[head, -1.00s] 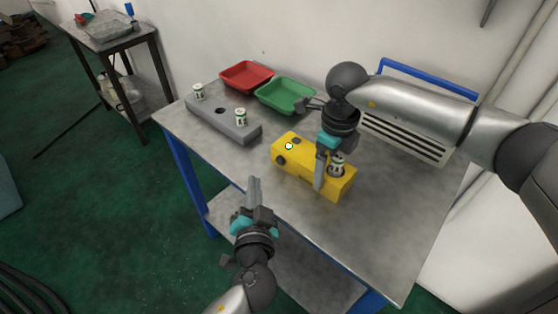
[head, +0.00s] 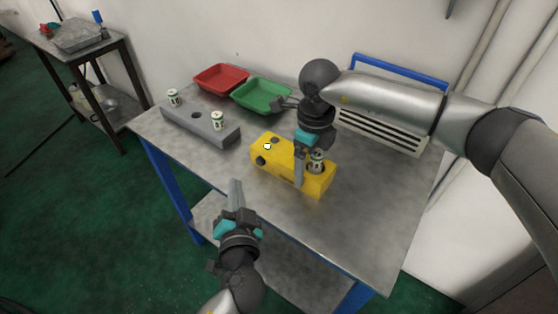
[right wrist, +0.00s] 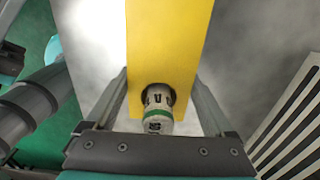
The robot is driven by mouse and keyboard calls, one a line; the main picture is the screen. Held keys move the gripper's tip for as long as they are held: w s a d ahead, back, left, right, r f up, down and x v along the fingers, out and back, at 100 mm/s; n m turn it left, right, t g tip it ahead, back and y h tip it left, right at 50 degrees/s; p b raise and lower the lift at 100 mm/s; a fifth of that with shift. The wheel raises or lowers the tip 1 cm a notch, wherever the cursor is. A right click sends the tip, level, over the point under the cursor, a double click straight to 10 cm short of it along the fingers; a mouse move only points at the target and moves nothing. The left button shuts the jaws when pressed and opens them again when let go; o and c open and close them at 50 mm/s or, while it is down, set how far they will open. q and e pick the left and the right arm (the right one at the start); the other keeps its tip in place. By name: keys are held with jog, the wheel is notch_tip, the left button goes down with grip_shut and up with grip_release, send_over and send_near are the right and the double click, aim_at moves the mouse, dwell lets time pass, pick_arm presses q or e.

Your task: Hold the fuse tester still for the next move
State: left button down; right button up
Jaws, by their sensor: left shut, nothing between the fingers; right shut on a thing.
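The yellow fuse tester (head: 274,164) lies on the metal table. It has a white round lamp (head: 267,146), a dark knob on its front side and a dark round spot on top. A white and green fuse (head: 317,162) stands in the socket at its right end; the fuse also shows in the right wrist view (right wrist: 157,105). My right gripper (head: 300,182) is shut on the tester from above, one finger in front of its near side. In the right wrist view its fingers lie on either side of the yellow body. My left gripper (head: 236,184) is shut and empty near the table's front edge, apart from the tester.
A grey block (head: 205,130) holds two fuses with an empty hole between them. A red tray (head: 221,78) and a green tray (head: 262,95) stand behind. The table's front right is clear.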

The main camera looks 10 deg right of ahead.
dwell(0.6)
jog(key=o, duration=1.3)
jog(key=shift+o, duration=0.2)
notch_tip(320, 180, up, 12)
